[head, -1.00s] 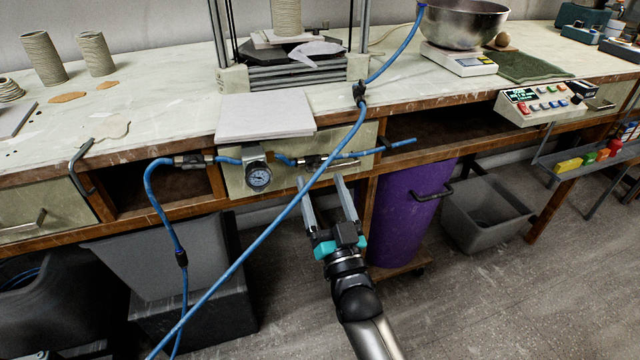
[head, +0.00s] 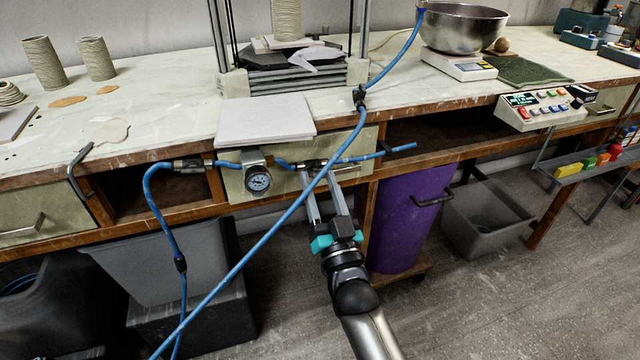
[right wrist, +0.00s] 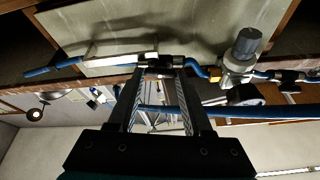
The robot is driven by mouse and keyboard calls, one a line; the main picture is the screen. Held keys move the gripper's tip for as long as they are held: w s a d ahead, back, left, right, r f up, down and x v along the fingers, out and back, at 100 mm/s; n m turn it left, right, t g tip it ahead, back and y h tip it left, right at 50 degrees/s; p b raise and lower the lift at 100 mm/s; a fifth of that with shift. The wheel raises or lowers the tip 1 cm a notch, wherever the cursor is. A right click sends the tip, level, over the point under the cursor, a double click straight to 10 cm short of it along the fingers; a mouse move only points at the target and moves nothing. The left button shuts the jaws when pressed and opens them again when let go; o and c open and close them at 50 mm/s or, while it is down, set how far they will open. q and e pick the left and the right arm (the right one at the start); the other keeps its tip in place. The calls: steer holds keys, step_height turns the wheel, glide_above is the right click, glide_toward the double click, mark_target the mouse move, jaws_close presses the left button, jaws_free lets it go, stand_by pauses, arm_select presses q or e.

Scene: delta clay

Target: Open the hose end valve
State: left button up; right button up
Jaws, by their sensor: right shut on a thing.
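The hose end valve (head: 311,164) is a small dark and metal fitting in the blue air line, in front of the pale drawer front under the bench. In the right wrist view the dark valve (right wrist: 160,62) sits at my fingertips, with a pale metal bar (right wrist: 118,60) beside it. My right gripper (head: 318,176) reaches up from below. Its two fingers (right wrist: 161,76) stand a little apart and are shut on the valve, partly hiding it. The exact part held cannot be told. My left gripper is not in view.
A pressure gauge (head: 258,180) hangs left of the valve. A loose blue hose (head: 270,232) crosses diagonally in front of the drawer and near my right fingers. A purple bin (head: 400,225) stands right of my arm. The bench edge (head: 345,112) runs above.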

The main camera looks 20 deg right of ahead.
jaws_close()
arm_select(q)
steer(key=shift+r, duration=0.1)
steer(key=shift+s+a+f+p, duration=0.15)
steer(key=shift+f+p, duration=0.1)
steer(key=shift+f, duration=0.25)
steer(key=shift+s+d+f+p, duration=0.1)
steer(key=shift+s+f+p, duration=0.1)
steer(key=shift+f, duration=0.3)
arm_select(e)
steer(key=shift+n+y, duration=0.4)
steer(key=shift+n, duration=0.6)
steer(key=o, duration=0.9)
jaws_free()
steer(key=shift+c, duration=0.2)
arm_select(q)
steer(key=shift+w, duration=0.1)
